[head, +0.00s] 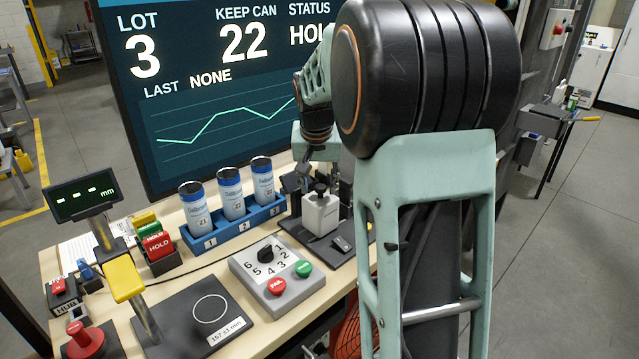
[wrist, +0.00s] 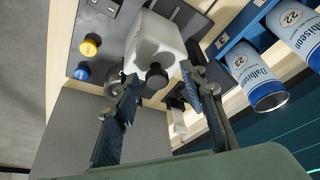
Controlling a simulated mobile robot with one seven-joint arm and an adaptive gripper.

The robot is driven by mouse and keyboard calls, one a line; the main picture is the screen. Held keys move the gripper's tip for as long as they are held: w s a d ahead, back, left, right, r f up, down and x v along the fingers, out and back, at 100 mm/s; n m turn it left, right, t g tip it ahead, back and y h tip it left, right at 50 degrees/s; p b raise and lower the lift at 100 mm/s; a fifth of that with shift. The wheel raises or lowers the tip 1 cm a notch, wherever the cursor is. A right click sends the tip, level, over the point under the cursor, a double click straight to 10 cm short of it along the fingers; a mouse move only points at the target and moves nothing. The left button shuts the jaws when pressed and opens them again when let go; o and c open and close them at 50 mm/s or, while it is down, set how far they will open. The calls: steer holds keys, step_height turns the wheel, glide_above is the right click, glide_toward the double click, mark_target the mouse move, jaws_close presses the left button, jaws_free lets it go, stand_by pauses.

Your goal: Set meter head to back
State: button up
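The white meter head (head: 320,214) sits on a dark base (head: 297,234) at the right of the bench. In the wrist view, the white block (wrist: 172,38) has rounded recesses in its face and a dark round knob (wrist: 156,76) at its near edge. My gripper (head: 318,180) is over the head, pointing down. In the wrist view my gripper (wrist: 160,82) is open, with one finger on each side of the knob. I see gaps beside the knob; contact is not clear. My arm hides part of the base's right side.
A blue rack (head: 237,231) with three numbered cans stands left of the head. A grey dial box (head: 277,275) with red and green buttons is in front. A large screen (head: 215,90) stands behind. Yellow (wrist: 90,45) and blue (wrist: 82,71) knobs show in the wrist view.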

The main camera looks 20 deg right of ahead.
steer(key=shift+r, duration=0.1)
steer(key=v, duration=1.2)
